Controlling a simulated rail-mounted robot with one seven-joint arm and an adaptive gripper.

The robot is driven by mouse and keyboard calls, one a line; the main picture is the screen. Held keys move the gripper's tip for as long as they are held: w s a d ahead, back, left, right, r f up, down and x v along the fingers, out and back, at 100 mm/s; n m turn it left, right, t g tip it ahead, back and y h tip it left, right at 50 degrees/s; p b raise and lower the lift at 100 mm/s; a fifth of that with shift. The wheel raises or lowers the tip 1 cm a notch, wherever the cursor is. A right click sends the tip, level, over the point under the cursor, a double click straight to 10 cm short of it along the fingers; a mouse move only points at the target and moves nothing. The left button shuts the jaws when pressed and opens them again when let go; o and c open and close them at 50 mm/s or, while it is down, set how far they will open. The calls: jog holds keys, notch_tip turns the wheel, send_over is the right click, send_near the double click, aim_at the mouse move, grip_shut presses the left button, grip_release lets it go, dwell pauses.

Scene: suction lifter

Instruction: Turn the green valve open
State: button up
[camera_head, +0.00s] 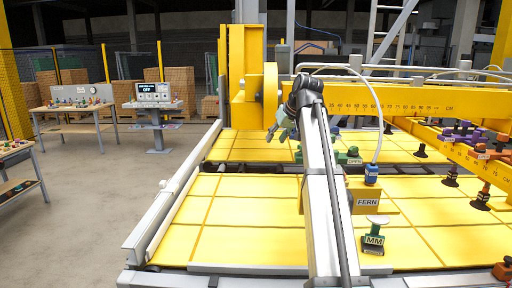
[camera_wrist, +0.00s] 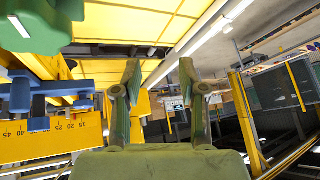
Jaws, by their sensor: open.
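My gripper (camera_head: 283,130) is near the left end of the yellow beam in the head view, beside the grey arm's end. In the wrist view its two fingers (camera_wrist: 160,72) stand apart with nothing between them. A lobed green knob (camera_wrist: 38,42), which looks like the green valve, is at the upper left of the wrist view, outside the fingers and cut off by the frame edge. In the head view small green parts (camera_head: 353,152) show just right of my arm, above a green label reading OPEN (camera_head: 355,163). My arm hides part of that area.
The yellow beam with a ruler scale (camera_head: 390,99) crosses above yellow panels (camera_head: 240,210). A blue part (camera_wrist: 22,95) is below the green knob in the wrist view. A FERN box (camera_head: 367,199) and a green MM block (camera_head: 373,241) are right of my arm. Open floor lies left.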

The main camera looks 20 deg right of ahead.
jog(key=w+a+f+n+y, duration=0.1)
jog(key=w+a+f, duration=0.2)
jog(key=a, duration=0.3)
jog(key=shift+a+f+b, duration=0.2)
jog(key=shift+b, duration=0.1)
